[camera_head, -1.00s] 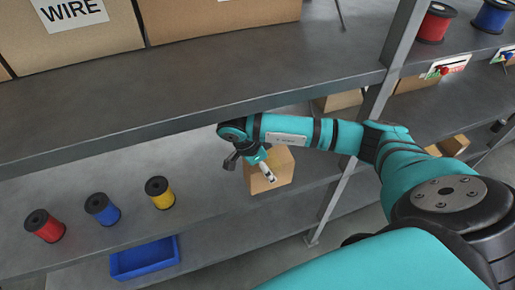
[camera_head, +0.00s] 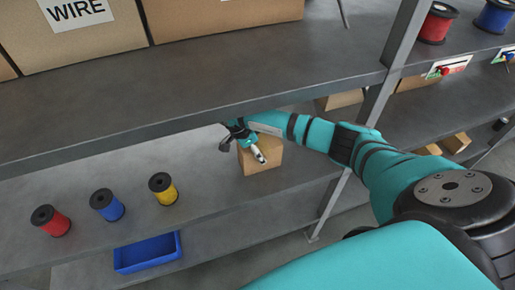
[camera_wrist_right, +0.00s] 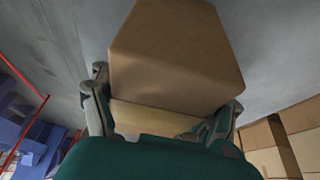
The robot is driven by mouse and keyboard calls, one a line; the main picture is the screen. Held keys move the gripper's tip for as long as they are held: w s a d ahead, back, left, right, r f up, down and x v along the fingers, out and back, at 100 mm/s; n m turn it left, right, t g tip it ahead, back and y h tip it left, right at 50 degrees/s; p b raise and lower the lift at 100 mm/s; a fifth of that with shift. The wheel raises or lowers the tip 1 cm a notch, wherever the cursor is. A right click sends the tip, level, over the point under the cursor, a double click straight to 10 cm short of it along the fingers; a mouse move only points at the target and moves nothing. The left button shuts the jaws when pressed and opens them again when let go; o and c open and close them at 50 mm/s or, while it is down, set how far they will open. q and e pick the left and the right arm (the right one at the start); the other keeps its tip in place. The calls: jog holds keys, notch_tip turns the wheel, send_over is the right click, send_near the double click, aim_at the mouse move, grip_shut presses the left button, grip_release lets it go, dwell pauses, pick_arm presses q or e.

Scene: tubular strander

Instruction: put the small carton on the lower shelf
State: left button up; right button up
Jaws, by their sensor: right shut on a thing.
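The small carton (camera_head: 262,160) is a plain brown box at the right part of the lower shelf (camera_head: 205,200), under the upper shelf's front edge. My right gripper (camera_head: 238,140) is shut on it, reaching in from the right. In the right wrist view the carton (camera_wrist_right: 175,62) sits between the two fingers (camera_wrist_right: 165,110), with grey surface behind it. I cannot tell whether its bottom touches the shelf. My left gripper is not in view.
Red (camera_head: 50,220), blue (camera_head: 107,205) and yellow (camera_head: 163,188) spools stand on the lower shelf to the left. A blue bin (camera_head: 148,253) is below them. The upper shelf (camera_head: 190,75) overhangs the arm, and a metal post (camera_head: 375,110) stands right.

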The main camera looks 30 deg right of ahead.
jog(key=o, duration=1.7)
jog(key=shift+c, duration=0.2)
jog(key=shift+r, duration=0.15)
jog(key=shift+b+v, duration=0.55)
jog(key=shift+v, duration=0.65)
jog(key=w+a+b, duration=0.2)
jog(key=a+b, duration=0.1)
jog(key=a, duration=0.9)
jog(key=shift+w+r, duration=0.2)
jog(key=shift+w, duration=0.1)
